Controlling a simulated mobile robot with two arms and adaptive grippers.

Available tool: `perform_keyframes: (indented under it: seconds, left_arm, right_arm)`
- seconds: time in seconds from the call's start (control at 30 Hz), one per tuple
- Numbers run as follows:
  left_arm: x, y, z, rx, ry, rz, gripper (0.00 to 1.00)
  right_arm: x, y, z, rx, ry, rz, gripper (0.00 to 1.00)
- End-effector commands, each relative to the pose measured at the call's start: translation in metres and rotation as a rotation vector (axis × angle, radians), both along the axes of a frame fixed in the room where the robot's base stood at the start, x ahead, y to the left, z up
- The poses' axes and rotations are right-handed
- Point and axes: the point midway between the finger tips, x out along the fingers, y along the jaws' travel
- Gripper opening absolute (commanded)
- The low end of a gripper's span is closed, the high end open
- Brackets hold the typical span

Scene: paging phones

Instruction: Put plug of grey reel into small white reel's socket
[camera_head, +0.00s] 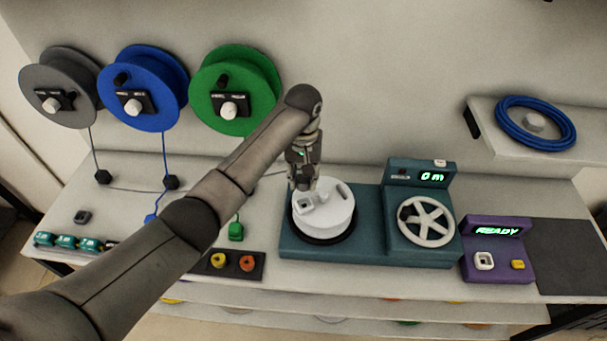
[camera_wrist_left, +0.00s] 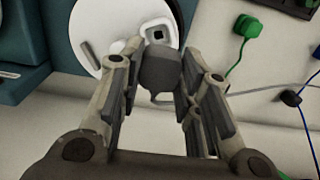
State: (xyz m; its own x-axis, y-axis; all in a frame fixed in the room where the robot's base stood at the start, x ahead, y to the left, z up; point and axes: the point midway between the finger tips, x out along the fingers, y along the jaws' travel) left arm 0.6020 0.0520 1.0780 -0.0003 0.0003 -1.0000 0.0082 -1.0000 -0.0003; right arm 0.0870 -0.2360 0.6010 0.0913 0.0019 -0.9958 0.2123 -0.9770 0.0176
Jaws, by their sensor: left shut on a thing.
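The grey reel (camera_head: 58,88) hangs on the wall at the left, and its thin cable runs along the table toward my left gripper (camera_head: 305,183). The small white reel (camera_head: 335,215) sits on a round dark base on the teal machine. In the left wrist view, my left gripper (camera_wrist_left: 160,85) is shut on the dark grey plug (camera_wrist_left: 160,68). The plug is just beside the square socket (camera_wrist_left: 158,34) on the white reel's top (camera_wrist_left: 100,30). I cannot tell whether they touch. My right gripper is out of view.
Blue (camera_head: 143,88) and green (camera_head: 235,90) reels hang beside the grey one. A green plug (camera_head: 236,232) lies left of the teal machine (camera_head: 370,250), which has a handwheel (camera_head: 426,221) and a "0 m" display. A purple box (camera_head: 498,262) reads READY.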

Motion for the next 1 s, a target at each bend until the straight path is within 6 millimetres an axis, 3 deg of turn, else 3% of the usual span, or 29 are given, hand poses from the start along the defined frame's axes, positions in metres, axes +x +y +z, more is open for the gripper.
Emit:
perform_keyframes:
  seconds: [0.67, 1.0]
  left_arm:
    - [0.0, -0.002, -0.042, -0.001, 0.001, 0.0, 0.15]
    - [0.0, -0.002, -0.045, -0.001, 0.0, 0.0, 0.15]
  right_arm:
    - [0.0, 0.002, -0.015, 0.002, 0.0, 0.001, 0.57]
    - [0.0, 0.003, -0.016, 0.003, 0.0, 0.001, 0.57]
